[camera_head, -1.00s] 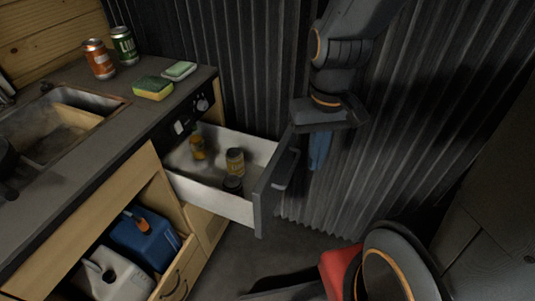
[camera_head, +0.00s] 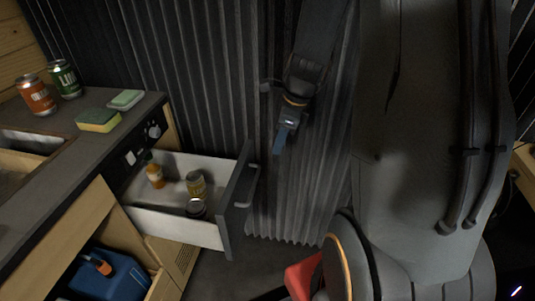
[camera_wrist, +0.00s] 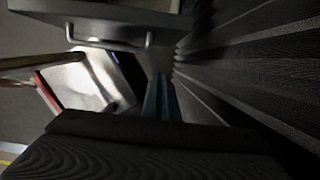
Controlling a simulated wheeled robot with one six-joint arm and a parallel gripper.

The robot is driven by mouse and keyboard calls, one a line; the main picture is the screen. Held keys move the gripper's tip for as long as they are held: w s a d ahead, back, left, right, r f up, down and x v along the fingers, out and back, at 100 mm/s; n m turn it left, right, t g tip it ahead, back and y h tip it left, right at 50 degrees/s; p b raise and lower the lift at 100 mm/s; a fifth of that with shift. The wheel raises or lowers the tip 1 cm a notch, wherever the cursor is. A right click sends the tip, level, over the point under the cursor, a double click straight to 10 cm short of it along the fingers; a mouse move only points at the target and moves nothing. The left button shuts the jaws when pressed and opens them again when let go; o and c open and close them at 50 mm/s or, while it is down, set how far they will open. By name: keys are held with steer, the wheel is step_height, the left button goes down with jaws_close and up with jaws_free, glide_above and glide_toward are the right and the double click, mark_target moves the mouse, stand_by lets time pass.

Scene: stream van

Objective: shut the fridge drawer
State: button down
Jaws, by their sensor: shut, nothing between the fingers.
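The fridge drawer (camera_head: 180,226) is pulled out from the counter in the head view. It has white walls and a dark front panel (camera_head: 238,205) with a bar handle. My gripper (camera_head: 280,141) is shut and empty, with blue fingers pointing down. In the head view it appears above and right of the drawer front, apart from it. The wrist view shows the blue fingers (camera_wrist: 160,98) together, with a grey panel and its bar handle (camera_wrist: 110,42) at the top.
An orange can (camera_head: 36,95), a green can (camera_head: 64,79) and two sponges (camera_head: 98,120) are on the counter. A red object (camera_head: 303,277) and a dark seat (camera_head: 425,130) stand to the right. A blue jug (camera_head: 108,274) is in the lower cabinet. The corrugated wall is close behind my gripper.

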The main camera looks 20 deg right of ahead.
steer(key=w+a+f, duration=0.3)
steer(key=a+f, duration=0.2)
steer(key=f, duration=0.3)
steer(key=shift+w+f+b, duration=0.3)
steer(key=shift+f+b, duration=0.05)
steer(key=shift+f, duration=0.05)
steer(key=shift+a, duration=0.1)
